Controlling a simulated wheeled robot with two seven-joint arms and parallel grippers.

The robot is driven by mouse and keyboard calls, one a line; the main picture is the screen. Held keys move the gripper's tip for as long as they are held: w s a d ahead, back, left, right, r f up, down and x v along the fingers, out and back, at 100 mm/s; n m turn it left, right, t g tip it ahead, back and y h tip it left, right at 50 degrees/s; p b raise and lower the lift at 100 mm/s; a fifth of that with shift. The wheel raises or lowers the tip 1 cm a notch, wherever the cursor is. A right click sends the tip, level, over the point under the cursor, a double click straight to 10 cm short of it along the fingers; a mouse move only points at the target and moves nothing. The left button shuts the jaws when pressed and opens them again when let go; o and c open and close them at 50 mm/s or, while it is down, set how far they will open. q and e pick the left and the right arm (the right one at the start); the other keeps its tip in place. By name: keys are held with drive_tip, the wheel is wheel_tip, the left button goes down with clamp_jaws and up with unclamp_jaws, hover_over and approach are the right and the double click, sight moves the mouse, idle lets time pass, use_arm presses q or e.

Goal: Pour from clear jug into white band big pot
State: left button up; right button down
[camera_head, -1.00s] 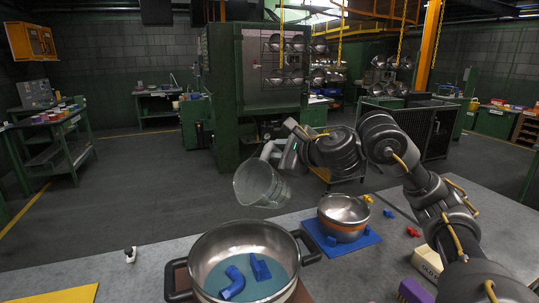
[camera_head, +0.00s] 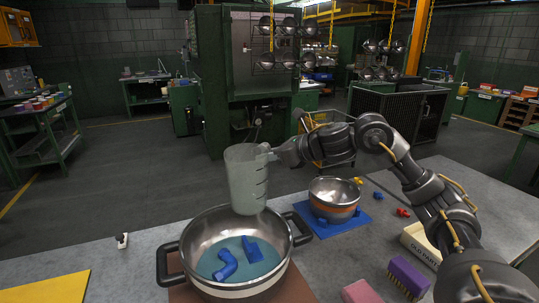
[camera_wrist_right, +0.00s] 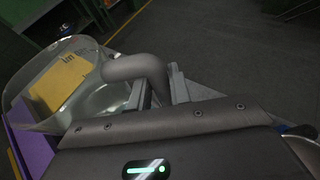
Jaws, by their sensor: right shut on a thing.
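The clear jug (camera_head: 246,182) with dark measuring marks is nearly upright above the back edge of the big pot. My right gripper (camera_head: 274,152) is shut on its grey handle, to the right of the jug. In the right wrist view the jug (camera_wrist_right: 98,98) is at the left, its handle held between the fingers (camera_wrist_right: 160,92). The white band big pot (camera_head: 186,243) is a wide steel pot with black handles, on a brown mat. It holds blue pieces (camera_head: 226,264) on a bluish bottom. My left gripper is not in view.
A smaller orange-banded pot (camera_head: 334,207) stands on a blue mat (camera_head: 326,231) to the right, with small coloured pieces around it. A purple block (camera_head: 408,277), a pink block (camera_head: 361,292) and a cream box (camera_head: 421,243) lie at front right. A yellow mat (camera_head: 45,289) lies at front left.

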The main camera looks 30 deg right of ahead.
sight(269, 145)
drive_tip(key=shift+r+p, duration=0.4)
drive_tip(key=shift+r, duration=0.05)
wheel_tip(269, 145, up, 4)
drive_tip(key=p, duration=0.3)
drive_tip(key=shift+r+p, duration=0.15)
drive_tip(key=shift+p, duration=0.15)
drive_tip(key=shift+d, duration=0.1)
